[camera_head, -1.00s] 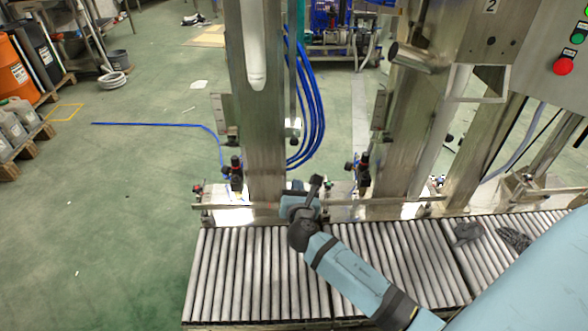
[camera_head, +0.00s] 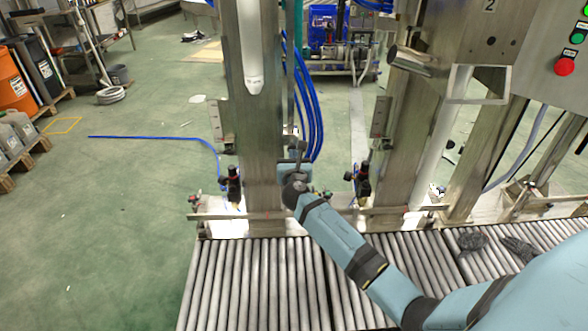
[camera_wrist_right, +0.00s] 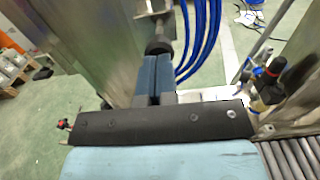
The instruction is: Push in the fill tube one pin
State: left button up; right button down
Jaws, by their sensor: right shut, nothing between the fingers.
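Fill tube one is the white tube (camera_head: 252,55) hanging down the front of the left steel column in the head view. The pin appears to be a dark round knob (camera_wrist_right: 158,46) with a metal part behind it in the right wrist view, beside the column. My right gripper (camera_head: 298,160) is raised in front of the column's right side. In the wrist view its two blue-grey fingers (camera_wrist_right: 153,68) are shut with nothing between them. Their tips point at the knob and overlap its lower edge; I cannot tell whether they touch. My left gripper is not in view.
A roller conveyor (camera_head: 255,285) runs below my right arm. Blue hoses (camera_head: 310,110) hang behind the gripper. A steel rail (camera_head: 235,216) and black-and-red valves (camera_head: 234,180) stand near the column foot. A second column (camera_head: 400,150) is to the right.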

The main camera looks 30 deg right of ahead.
jog(key=shift+w+d, duration=0.2)
jog(key=shift+w, duration=0.1)
